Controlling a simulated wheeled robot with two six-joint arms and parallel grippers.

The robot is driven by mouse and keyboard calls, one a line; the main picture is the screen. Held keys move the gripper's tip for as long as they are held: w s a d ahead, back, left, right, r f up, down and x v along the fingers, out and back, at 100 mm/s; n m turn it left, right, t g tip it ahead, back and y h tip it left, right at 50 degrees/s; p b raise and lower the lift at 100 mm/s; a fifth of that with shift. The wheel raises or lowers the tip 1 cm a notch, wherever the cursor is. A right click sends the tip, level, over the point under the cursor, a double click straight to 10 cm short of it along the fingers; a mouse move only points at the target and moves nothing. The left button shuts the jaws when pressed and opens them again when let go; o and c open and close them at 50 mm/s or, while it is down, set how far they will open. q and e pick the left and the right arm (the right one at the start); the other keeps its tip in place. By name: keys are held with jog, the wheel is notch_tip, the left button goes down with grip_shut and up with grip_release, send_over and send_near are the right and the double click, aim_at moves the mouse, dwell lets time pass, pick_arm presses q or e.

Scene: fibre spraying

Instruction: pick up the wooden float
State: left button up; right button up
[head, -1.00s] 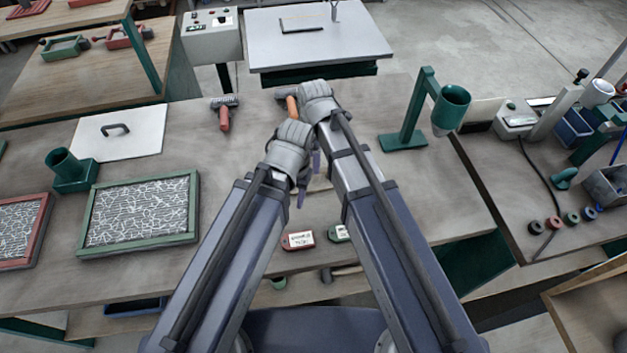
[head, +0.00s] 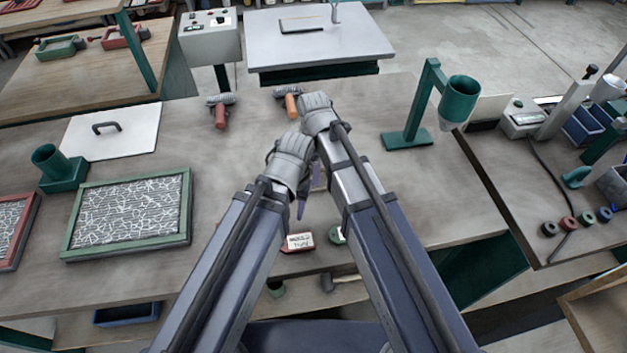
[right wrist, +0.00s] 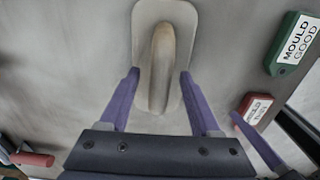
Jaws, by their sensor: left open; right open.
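The wooden float (right wrist: 164,22) lies flat on the bench in the right wrist view, a pale rounded plate with a long wooden handle (right wrist: 161,68). In the head view it is mostly hidden by my grippers. My right gripper (right wrist: 160,73) is open, its two purple fingers on either side of the float's lower part and handle, with nothing gripped. Whether the fingers touch the float I cannot tell. My left gripper (head: 301,207) is lower in the head view, close beside the right one, with no object visible in it.
A red tag (head: 298,241) and a green tag (head: 337,235) lie on the near side. An orange-handled brush (head: 291,105) and a red-handled one (head: 220,115) lie beyond. A green stand (head: 408,138) is right, a green-framed screen (head: 73,233) left. Bare bench lies between.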

grip_shut()
dwell(0.4)
